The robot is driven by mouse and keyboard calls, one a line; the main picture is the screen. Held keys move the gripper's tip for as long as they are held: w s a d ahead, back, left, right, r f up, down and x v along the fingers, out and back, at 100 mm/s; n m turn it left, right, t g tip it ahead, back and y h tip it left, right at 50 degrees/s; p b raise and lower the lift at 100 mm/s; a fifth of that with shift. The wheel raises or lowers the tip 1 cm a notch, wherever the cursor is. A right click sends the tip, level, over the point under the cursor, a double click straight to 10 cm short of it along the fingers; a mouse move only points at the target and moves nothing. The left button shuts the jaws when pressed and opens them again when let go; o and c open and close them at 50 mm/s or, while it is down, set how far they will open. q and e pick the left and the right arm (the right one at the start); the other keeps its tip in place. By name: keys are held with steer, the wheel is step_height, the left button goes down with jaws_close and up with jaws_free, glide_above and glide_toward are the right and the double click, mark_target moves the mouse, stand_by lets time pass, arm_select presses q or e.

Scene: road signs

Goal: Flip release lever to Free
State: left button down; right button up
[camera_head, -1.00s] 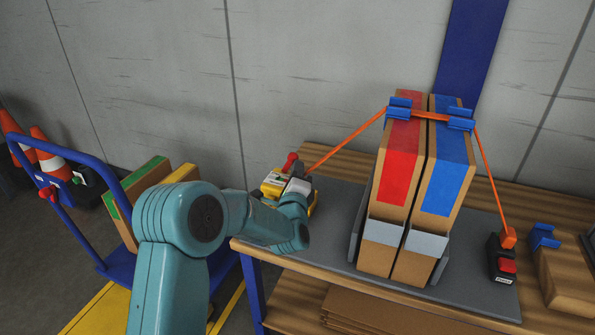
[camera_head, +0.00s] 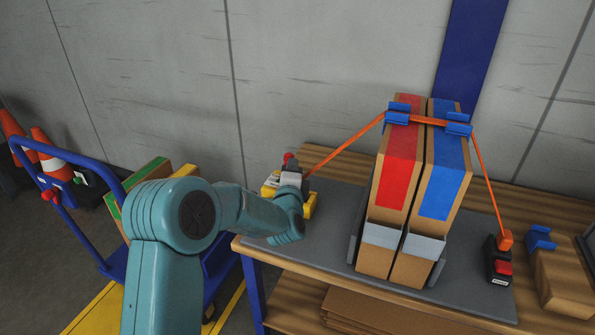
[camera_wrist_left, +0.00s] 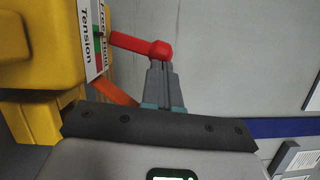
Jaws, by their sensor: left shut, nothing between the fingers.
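The release lever is a red rod ending in a round knob (camera_wrist_left: 158,50) on a yellow ratchet box (camera_wrist_left: 40,55), beside a white plate (camera_wrist_left: 90,40) lettered "Tension" and a second, partly readable word. In the head view the red knob (camera_head: 288,157) shows above the yellow box (camera_head: 308,208) at the table's left end. My left gripper (camera_wrist_left: 161,70) is shut and empty, its fingertips right at the knob; whether they touch it is unclear. In the head view my left gripper (camera_head: 291,176) covers part of the box. My right gripper is out of view.
An orange strap (camera_head: 345,145) runs from the box over two upright cartons (camera_head: 388,180) to a black block with a red button (camera_head: 502,267). A blue trolley (camera_head: 75,235) stands left of the table. The grey mat (camera_head: 335,215) is clear between box and cartons.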

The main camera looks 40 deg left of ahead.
arm_select(q)
steer(key=a+n, duration=0.1)
steer(key=r+n+p, duration=0.1)
steer(key=shift+s+a+r+n+g, duration=0.1)
steer(key=shift+s+a+n+g, duration=0.1)
steer(key=shift+a+n+g, duration=0.2)
steer(key=shift+s+a+r+n+g+h+p, duration=0.15)
steer(key=shift+a+n+g+h+p, duration=0.3)
steer(key=shift+n, duration=0.65)
steer(key=shift+a, duration=0.1)
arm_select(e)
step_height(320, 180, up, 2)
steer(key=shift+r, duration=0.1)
